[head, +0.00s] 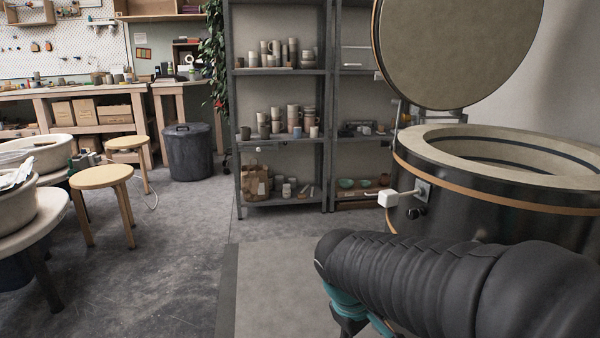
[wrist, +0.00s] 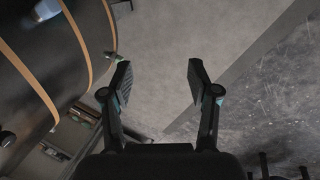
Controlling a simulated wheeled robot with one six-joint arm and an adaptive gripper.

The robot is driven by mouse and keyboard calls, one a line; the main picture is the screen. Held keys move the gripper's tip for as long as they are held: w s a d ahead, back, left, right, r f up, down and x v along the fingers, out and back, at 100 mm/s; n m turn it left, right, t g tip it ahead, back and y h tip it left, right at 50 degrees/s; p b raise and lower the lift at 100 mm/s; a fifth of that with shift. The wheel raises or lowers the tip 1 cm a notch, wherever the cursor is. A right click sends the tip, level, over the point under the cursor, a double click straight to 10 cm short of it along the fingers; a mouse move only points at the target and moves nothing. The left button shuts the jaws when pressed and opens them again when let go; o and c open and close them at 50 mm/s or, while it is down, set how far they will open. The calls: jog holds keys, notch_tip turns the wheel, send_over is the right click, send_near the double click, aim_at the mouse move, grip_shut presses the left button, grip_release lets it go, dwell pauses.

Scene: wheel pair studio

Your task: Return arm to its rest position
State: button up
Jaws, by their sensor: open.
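My gripper (wrist: 158,82) is open and empty in the wrist view, its two dark fingers spread apart above bare grey floor. In the head view my dark ribbed arm reaches in from the lower right, in front of the kiln, and hides part of the kiln's lower side. My fingers are mostly hidden below the arm there.
A round black kiln (head: 470,215) with its lid (head: 455,50) raised stands at right; its side (wrist: 50,50) is close by in the wrist view. Shelves (head: 285,137) of pottery stand behind. Stools (head: 100,177) and pottery wheels (head: 35,225) are at left. The middle floor is clear.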

jog(key=s+d+r+m+t+y+p, duration=0.3)
jog(key=s+r+m, duration=0.3)
jog(key=s, duration=0.5)
jog(key=shift+s+d+r+m, duration=0.25)
jog(key=shift+d+r+m, duration=0.25)
jog(key=shift+r, duration=0.4)
jog(key=shift+d, duration=0.1)
